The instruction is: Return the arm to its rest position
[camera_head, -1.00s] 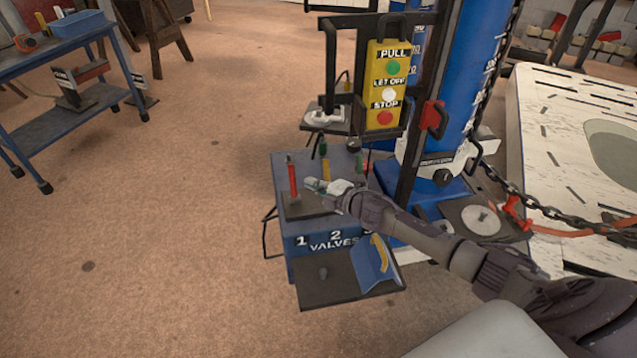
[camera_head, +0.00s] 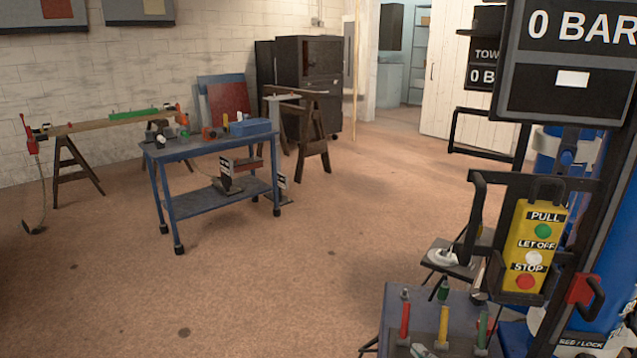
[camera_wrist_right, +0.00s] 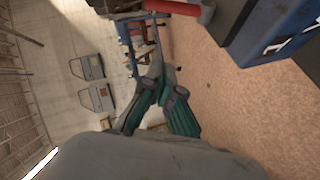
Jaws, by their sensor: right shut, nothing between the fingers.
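My right gripper shows only as a pale tip (camera_head: 419,350) at the bottom edge of the head view, beside the valve box (camera_head: 458,306). In the right wrist view its green-padded fingers (camera_wrist_right: 162,82) are shut with nothing between them. The red valve lever (camera_head: 405,319), the yellow lever (camera_head: 443,326) and the green lever (camera_head: 482,328) stand upright on the box. In the wrist view a red handle (camera_wrist_right: 178,8) and a blue box side (camera_wrist_right: 285,35) are close by. My left gripper is not in view.
A yellow button box (camera_head: 535,247) marked PULL, LET OFF and STOP hangs on a black frame above the valves. A blue workbench (camera_head: 222,200) with tools stands farther back left. The floor (camera_head: 270,300) between is clear.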

